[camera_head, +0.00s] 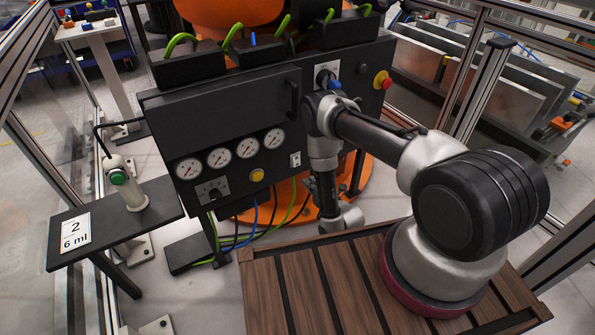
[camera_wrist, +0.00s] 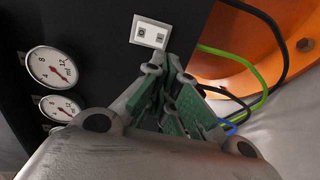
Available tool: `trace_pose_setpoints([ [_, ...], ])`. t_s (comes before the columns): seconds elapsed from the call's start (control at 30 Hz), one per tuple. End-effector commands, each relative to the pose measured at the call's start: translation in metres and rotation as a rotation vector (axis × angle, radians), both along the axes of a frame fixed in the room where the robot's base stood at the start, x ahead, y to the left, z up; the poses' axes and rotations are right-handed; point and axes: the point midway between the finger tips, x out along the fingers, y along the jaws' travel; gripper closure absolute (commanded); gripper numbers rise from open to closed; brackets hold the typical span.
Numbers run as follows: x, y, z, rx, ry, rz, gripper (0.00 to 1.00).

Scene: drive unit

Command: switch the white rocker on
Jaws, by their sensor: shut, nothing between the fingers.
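The white rocker (camera_head: 295,159) is a small white switch on the black front panel, right of the gauges. In the wrist view the white rocker (camera_wrist: 150,32) shows as a pale plate with two small dark marks; which side is pressed in, I cannot tell. My gripper (camera_wrist: 163,72) has green-padded fingers, shut with nothing between them. Its tips are just below the plate's lower right edge in the wrist view; the gap in depth is unclear. In the head view my arm hangs right of the rocker and the fingers are hard to make out.
Several round gauges (camera_head: 247,148) line the panel (camera_head: 225,98). A black rotary knob (camera_head: 214,193) and a yellow button (camera_head: 257,175) sit below. A red emergency button (camera_head: 382,80) is upper right. Green and blue cables (camera_wrist: 228,62) hang beside the panel edge.

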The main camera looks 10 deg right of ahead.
Motion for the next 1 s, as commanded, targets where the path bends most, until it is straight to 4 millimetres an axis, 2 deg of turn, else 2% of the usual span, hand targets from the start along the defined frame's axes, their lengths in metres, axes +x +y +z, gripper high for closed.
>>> trace_pose_setpoints([
  [0.2, 0.046, 0.015, -0.007, 0.001, -0.004, 0.0, 1.0],
  [0.47, 0.085, 0.028, -0.013, 0.001, -0.002, 0.0, 1.0],
  [0.63, 0.095, 0.031, -0.015, 0.0, -0.001, 0.0, 1.0],
  [1.0, 0.097, 0.032, -0.016, 0.0, 0.0, 0.0, 1.0],
])
